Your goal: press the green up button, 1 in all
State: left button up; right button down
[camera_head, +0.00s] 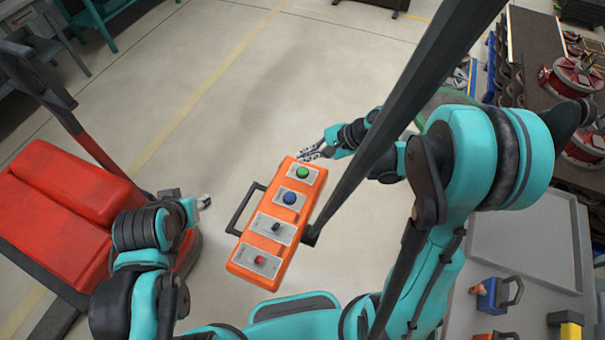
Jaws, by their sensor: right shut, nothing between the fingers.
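The orange control box (248,263) hangs in front of me from a dark bar, tilted in the picture. Its green button (302,172) is at the upper end. Below it sit a blue button (290,198), a small black switch (276,227) and a red control (260,260). My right gripper (306,154) is shut and empty, just above the box's top end, close to the green button; I cannot tell whether it touches the box. My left gripper (205,201) is left of the box, apart from it, small in view and partly hidden by its arm.
A dark diagonal bar (400,110) crosses between the box and my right arm. A black handle (238,212) sticks out of the box's left side. A red machine (70,205) stands at left. A grey table (530,240) with small parts is at lower right.

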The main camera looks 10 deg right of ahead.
aim_at(305, 172)
jog(key=shift+f+b, duration=1.65)
jog(key=shift+f, duration=0.65)
jog(key=shift+f+b, duration=0.4)
jog(key=shift+b, duration=0.1)
jog(key=shift+f+b, duration=0.4)
jog(key=shift+b, duration=0.05)
dwell(0.3)
jog(key=shift+r+p, duration=0.6)
jog(key=shift+r, duration=0.25)
